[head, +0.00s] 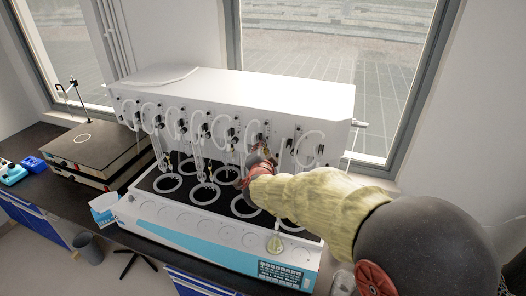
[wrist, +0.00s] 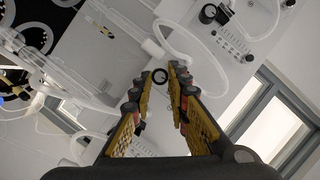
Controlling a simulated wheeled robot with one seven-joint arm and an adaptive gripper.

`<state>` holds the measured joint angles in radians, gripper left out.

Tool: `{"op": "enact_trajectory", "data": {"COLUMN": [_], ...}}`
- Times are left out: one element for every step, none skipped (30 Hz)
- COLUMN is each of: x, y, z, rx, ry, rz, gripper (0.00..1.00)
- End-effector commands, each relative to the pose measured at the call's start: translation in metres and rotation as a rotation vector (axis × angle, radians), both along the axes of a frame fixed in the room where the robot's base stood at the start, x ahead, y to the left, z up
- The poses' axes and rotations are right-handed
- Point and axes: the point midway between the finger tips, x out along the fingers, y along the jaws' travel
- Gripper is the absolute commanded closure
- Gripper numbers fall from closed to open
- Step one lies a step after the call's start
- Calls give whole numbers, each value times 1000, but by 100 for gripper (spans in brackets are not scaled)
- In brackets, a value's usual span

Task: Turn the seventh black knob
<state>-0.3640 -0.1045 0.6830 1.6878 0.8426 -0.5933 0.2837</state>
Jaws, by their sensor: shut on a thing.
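The white distiller (head: 235,90) stands on the bench, with a row of black knobs and white tube loops along its upper front. My gripper (head: 262,158) reaches to this front, right of its middle. In the wrist view my gripper (wrist: 161,72) has its fingertips close together around a small round black knob (wrist: 160,76) with a pale centre. In the head view my gripper and arm hide this knob, and I cannot tell for sure which one in the row it is.
Clear tubes and ring-shaped heating places (head: 167,183) lie below the knobs. A control panel (head: 282,271) sits at the lower right front. A flat hotplate (head: 90,150) stands to the left. A grey bin (head: 88,248) is on the floor. Windows are behind.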

Motion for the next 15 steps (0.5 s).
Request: {"op": "enact_trajectory", "data": {"x": [0, 0, 0, 0, 0, 0, 0, 0, 0, 0, 0, 0, 0, 0, 0], "y": [0, 0, 0, 0, 0, -1, -1, -1, -1, -1, -1, -1, -1, -1, -1], "z": [-3, -4, -5, -5, -6, -6, -6, -6, -6, -6, -6, -6, -7, -7, -7], "rx": [12, 21, 33, 43, 54, 66, 77, 87, 100, 109, 120, 132, 142, 152, 165], "ry": [-7, -12, -17, -21, -25, -31, -36, -40, -44, -48, -52, -58, -63, -67, -73], "rz": [0, 0, 0, 0, 0, -1, -1, -1, 0, 0, 0, 0, -1, -1, 0], "gripper": [100, 100, 100, 100, 100, 100, 100, 100, 100, 100, 100, 100, 100, 100, 100]}}
